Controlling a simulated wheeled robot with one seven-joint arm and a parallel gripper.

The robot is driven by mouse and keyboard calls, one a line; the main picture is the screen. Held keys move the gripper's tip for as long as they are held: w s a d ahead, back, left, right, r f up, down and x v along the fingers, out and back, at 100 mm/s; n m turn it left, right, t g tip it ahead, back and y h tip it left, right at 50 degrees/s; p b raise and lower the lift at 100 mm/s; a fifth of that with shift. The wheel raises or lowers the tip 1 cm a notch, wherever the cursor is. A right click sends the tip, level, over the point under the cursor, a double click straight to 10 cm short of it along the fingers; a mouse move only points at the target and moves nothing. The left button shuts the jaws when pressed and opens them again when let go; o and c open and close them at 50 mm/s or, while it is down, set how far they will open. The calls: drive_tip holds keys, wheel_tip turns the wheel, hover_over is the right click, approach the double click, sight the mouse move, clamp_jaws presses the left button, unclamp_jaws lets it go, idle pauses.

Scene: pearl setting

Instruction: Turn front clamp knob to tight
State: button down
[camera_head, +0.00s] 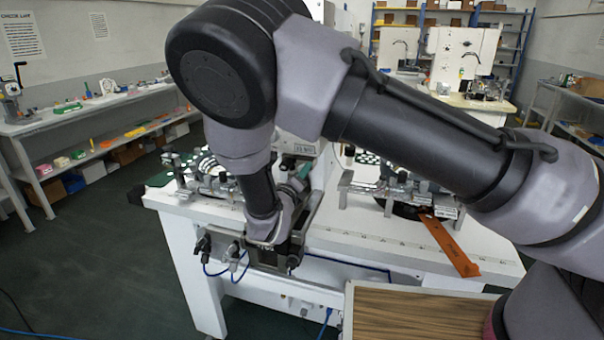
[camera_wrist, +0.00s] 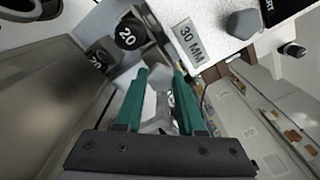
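My gripper (camera_wrist: 160,78) has two teal fingers that stand apart, with a gap between the tips and nothing clearly held. In the head view its teal fingers (camera_head: 302,172) are partly hidden by my arm, close to the white machine's front. In the wrist view, a round black knob marked 20 (camera_wrist: 128,35) lies just beyond the left fingertip. A grey knob (camera_wrist: 243,24) sits on the white panel, right of the 30 MM label (camera_wrist: 190,42). I cannot tell which knob is the front clamp knob, and no clear contact with one shows.
The white workbench (camera_head: 375,247) carries metal fixtures (camera_head: 400,185) and an orange strip (camera_head: 449,245) on the right. A wood-topped surface (camera_head: 415,315) stands in front. A side shelf (camera_head: 60,115) lines the left wall. The dark floor (camera_head: 90,240) on the left is mostly clear.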

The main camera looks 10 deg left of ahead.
drive_tip(key=shift+m, duration=17.6)
drive_tip(key=c, duration=0.5)
unclamp_jaws()
